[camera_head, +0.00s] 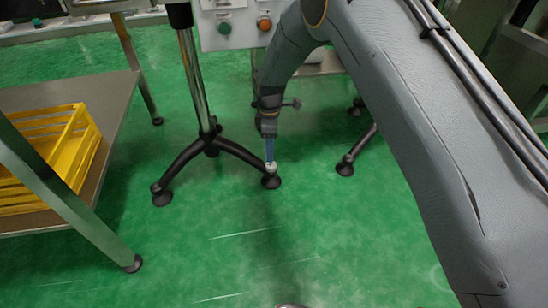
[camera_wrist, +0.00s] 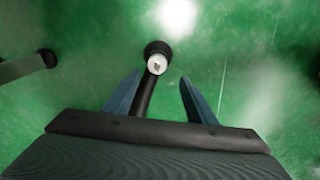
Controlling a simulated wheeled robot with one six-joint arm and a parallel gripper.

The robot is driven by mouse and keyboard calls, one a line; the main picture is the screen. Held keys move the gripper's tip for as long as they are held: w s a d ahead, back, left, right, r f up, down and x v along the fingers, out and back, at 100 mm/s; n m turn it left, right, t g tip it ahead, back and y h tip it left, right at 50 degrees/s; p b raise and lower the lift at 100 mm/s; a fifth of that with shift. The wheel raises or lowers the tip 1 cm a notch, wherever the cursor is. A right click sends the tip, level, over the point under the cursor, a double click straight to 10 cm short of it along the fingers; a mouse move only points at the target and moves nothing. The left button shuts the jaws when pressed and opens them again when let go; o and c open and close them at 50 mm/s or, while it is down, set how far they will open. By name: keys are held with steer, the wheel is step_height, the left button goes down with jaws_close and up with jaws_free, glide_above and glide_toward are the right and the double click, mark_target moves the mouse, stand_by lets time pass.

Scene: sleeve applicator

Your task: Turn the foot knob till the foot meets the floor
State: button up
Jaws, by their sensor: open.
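The foot knob (camera_head: 271,167) is a small pale knob on top of a round black foot (camera_head: 271,181) at the end of a black stand leg (camera_head: 240,152). In the wrist view the knob (camera_wrist: 157,64) shows as a light disc with a dark centre, above the black foot (camera_wrist: 157,48). My gripper (camera_head: 270,150) is above the knob, pointing down. In the wrist view my gripper (camera_wrist: 160,88) is open, its two blue fingers apart, with the knob just beyond the tips, nearer the left finger. I cannot tell whether the foot touches the floor.
A metal table (camera_head: 110,95) with a yellow crate (camera_head: 85,145) on its lower shelf stands at the left. A control box (camera_head: 235,25) with green and orange buttons hangs behind my arm. Other stand feet (camera_head: 345,168) are to the right. The green floor (camera_head: 240,250) in front is clear.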

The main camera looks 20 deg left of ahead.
mark_target(271, 165)
steer(key=shift+w+f, duration=0.4)
steer(key=shift+f, duration=0.2)
step_height(271, 165, down, 7)
steer(key=b, duration=0.4)
steer(key=shift+f, duration=0.1)
steer(key=shift+s, duration=0.1)
steer(key=c, duration=1)
steer(key=shift+c, duration=0.2)
